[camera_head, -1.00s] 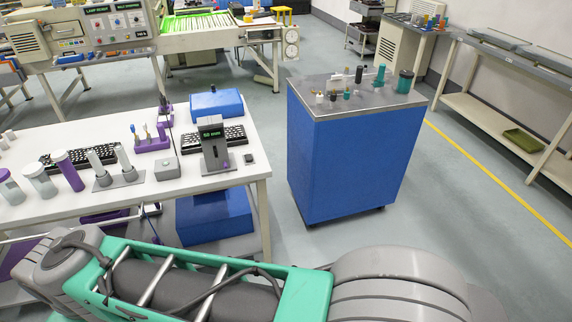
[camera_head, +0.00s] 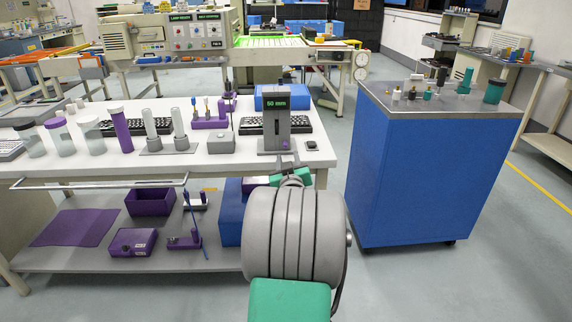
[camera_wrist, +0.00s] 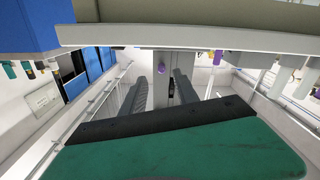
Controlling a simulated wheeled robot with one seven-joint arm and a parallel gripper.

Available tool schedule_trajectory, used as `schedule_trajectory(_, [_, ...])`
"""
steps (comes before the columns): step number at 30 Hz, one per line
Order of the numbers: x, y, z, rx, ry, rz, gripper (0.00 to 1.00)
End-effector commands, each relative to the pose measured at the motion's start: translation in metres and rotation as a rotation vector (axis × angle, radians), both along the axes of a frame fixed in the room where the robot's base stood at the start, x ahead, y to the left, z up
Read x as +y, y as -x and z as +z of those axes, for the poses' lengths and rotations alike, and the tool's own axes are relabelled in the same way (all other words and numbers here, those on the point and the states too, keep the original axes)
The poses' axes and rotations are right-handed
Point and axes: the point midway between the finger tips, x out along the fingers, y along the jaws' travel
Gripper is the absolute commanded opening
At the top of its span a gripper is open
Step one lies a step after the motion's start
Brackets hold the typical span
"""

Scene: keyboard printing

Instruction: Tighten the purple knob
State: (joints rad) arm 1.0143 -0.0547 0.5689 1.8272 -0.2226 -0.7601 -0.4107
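A grey measuring stand (camera_head: 269,128) with a green "50 mm" display stands near the front right of the white table. The small purple knob (camera_head: 286,146) is low on the stand's front. My gripper (camera_head: 290,172) is just in front of the table edge, below the knob and apart from it, partly hidden by my arm. In the wrist view my gripper (camera_wrist: 161,84) has its two dark fingers apart, with nothing held between them. A small purple spot (camera_wrist: 157,66) shows beyond them; I cannot tell whether it is the knob.
A small grey box with a dark button (camera_head: 311,145) sits right of the stand. Tubes and a purple holder (camera_head: 210,123) stand to the left, a keyboard (camera_head: 255,126) behind. A blue cabinet (camera_head: 425,180) stands to the right. The lower shelf (camera_head: 90,262) holds purple boxes.

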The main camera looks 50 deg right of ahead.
Motion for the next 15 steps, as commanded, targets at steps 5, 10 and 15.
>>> schedule_trajectory(5, [-0.022, -0.022, 0.002, 0.0, 0.0, 0.004, 0.36])
schedule_trajectory(10, [-0.045, -0.042, 0.002, 0.001, -0.001, 0.003, 0.36])
schedule_trajectory(15, [-0.053, -0.049, 0.003, 0.001, -0.002, 0.004, 0.36])
